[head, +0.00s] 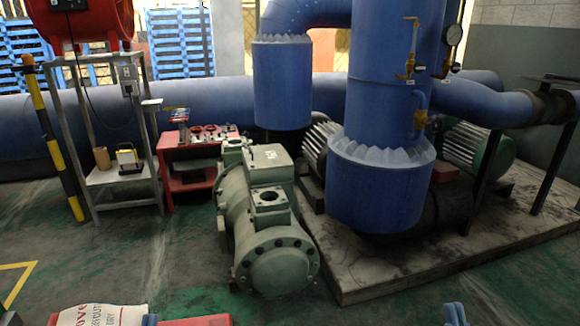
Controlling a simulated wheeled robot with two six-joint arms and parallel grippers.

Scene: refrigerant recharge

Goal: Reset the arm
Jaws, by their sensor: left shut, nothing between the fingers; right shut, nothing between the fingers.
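Only small blue tips of my grippers show at the bottom edge of the head view. My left gripper (149,320) is beside a white bag with red print, and its fingers are together with nothing seen in them. My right gripper (455,314) is at the bottom right, also shut and empty, over the green floor. The rest of both arms is out of view. A grey-green compressor (272,262) stands on the floor ahead, apart from both grippers.
The white bag (95,316) and a red object (195,321) are at the bottom left. A red tool cart (190,185) and a metal rack (122,178) stand at left. Blue pipes (385,110) rise from a concrete plinth (400,275). Floor between is clear.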

